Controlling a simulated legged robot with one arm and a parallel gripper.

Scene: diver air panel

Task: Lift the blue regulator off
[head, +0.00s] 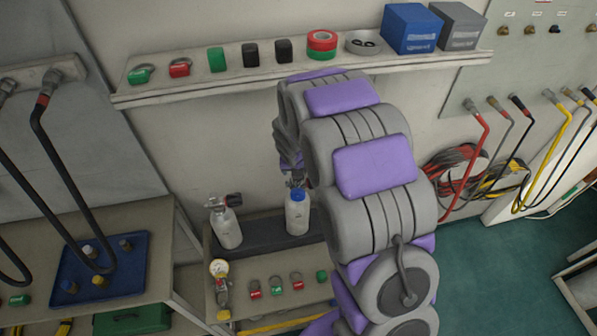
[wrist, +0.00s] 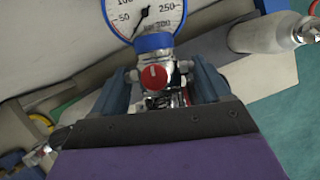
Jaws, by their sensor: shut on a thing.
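The blue regulator (wrist: 152,42) has a blue-rimmed round gauge, a blue collar and a red knob on a metal body. My gripper (wrist: 160,84) is shut on its metal body, one finger on each side, in the wrist view. In the head view my gripper (head: 292,165) is at the top of a white cylinder with a blue collar (head: 297,214), and my arm mostly hides the regulator there. I cannot tell whether the regulator still touches the cylinder.
A second white cylinder (head: 226,229) with a dark valve stands to the left. A yellow regulator with a gauge (head: 220,283) is in front of it, beside several small fittings. A wall shelf (head: 190,87) with boxes and tape is above. Hoses hang at both sides.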

